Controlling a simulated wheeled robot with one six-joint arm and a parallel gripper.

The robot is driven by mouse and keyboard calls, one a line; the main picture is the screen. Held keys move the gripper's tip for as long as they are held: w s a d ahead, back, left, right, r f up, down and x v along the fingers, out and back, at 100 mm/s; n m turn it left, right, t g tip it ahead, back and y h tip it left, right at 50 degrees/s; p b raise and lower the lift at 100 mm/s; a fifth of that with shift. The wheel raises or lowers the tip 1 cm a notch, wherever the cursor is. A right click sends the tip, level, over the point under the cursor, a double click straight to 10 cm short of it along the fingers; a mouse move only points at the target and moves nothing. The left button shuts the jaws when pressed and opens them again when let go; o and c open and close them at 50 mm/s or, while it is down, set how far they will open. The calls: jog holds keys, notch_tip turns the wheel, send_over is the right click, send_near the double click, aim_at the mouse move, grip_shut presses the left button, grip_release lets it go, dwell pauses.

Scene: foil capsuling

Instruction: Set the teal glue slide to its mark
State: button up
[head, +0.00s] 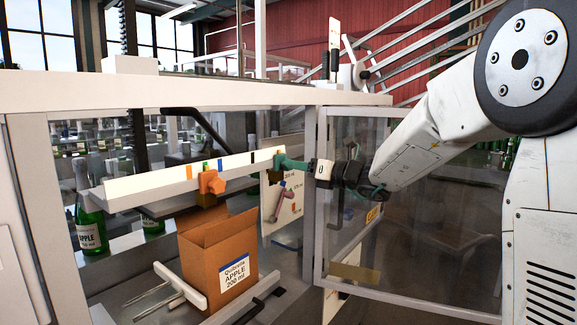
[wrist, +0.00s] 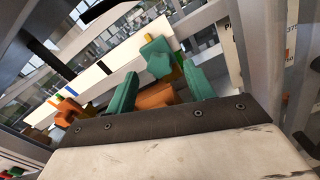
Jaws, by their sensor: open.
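In the head view my gripper (head: 281,161) is at the right end of the white rail (head: 150,180) and largely hides the teal slide. Orange, green, blue and black marks show along the rail's face. I cannot make out a teal mark for certain.
An orange knob (head: 211,182) sits on the rail to the left. Below it stands an open cardboard box (head: 207,262) labelled apple. Green bottles (head: 89,220) stand at the left. A clear framed door (head: 340,245) stands close beneath my arm.

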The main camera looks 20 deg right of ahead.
aim_at(281, 170)
jog(key=x, duration=0.5)
jog(key=shift+c, duration=0.3)
